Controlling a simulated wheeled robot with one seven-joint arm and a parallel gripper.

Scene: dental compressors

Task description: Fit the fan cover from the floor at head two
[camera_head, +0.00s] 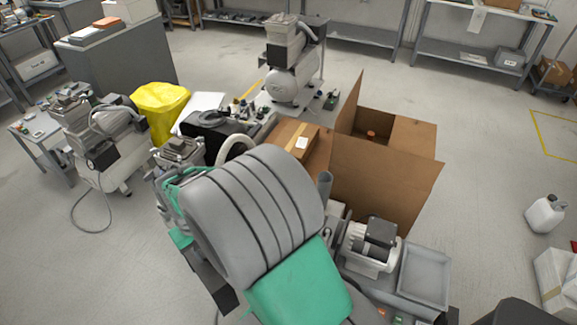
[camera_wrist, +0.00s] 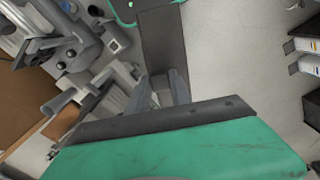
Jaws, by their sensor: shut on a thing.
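In the wrist view, the two grey fingers of my gripper (camera_wrist: 163,88) show beyond its green and dark body. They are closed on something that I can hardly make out. I cannot tell from its visible shape whether it is the fan cover. In the head view, my grey and green arm reaches over the middle and hides my fingertips and whatever they hold. A compressor (camera_head: 100,140) with a pale tank stands at the left, and another compressor (camera_head: 290,70) stands at the back. I cannot make out which part is head two.
An open cardboard box (camera_head: 385,175) stands right of my arm, with a motor unit (camera_head: 370,245) and a grey tray (camera_head: 425,275) in front. A yellow bag (camera_head: 162,103) lies behind my arm. A white jug (camera_head: 545,215) stands on the right floor, where there is free room.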

